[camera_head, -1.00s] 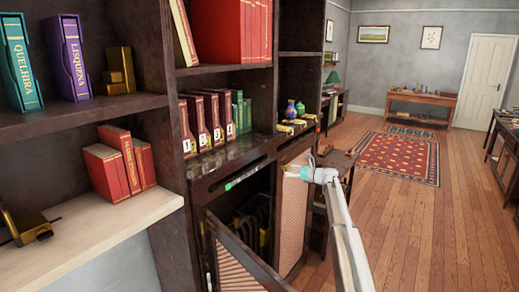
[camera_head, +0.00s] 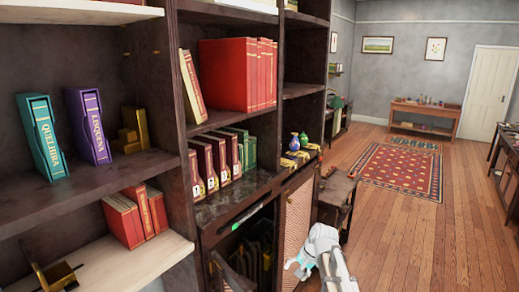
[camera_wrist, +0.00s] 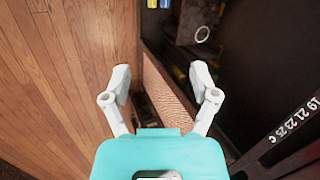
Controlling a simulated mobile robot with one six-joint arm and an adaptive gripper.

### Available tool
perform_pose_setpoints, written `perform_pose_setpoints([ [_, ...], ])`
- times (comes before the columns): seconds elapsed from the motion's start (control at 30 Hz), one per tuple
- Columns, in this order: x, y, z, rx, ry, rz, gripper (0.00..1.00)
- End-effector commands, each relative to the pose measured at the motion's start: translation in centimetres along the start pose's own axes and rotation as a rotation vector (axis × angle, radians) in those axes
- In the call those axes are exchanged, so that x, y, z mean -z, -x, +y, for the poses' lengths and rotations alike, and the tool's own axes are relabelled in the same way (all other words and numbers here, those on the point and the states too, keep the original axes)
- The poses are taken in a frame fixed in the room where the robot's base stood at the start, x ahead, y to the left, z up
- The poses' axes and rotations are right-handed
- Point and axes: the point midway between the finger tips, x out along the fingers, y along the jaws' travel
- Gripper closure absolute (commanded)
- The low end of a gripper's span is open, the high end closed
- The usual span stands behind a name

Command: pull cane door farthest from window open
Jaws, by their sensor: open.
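A dark cabinet has two cane doors. The right cane door (camera_head: 297,218) stands beside the cabinet opening. The left cane door (camera_head: 222,272) stands swung outward at the bottom of the head view, mostly cut off. My gripper (camera_head: 291,264) is low in front of the right door's lower part. In the wrist view my gripper (camera_wrist: 160,73) is open and empty, its fingers spread apart. A cane panel (camera_wrist: 170,92) shows beyond and between the fingers; I cannot tell which door it is or whether they touch it. No window is in view.
The dark cabinet interior (camera_head: 256,245) holds several items. Shelves above carry red books (camera_head: 238,75), and vases (camera_head: 303,139) stand on the ledge. A small dark table (camera_head: 336,193) is just beyond the right door. Wooden floor (camera_head: 400,240) to the right is clear.

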Motion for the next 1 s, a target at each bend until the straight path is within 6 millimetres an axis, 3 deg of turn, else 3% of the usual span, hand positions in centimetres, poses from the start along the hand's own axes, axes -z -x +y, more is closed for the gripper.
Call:
perform_pose_setpoints([
  [0.03, -3.1, 2.0, 1.2, -0.06, 0.066, 0.001, 0.24],
  [0.1, -5.7, 3.4, 2.9, -0.144, 0.159, -0.001, 0.24],
  [0.2, -8.7, 5.2, 5.0, -0.25, 0.274, -0.013, 0.24],
  [0.33, -11.3, 7.0, 7.1, -0.353, 0.38, -0.032, 0.24],
  [0.53, -12.6, 8.0, 8.5, -0.419, 0.445, -0.049, 0.24],
  [1.0, -11.7, 7.2, 8.1, -0.397, 0.421, -0.044, 0.24],
])
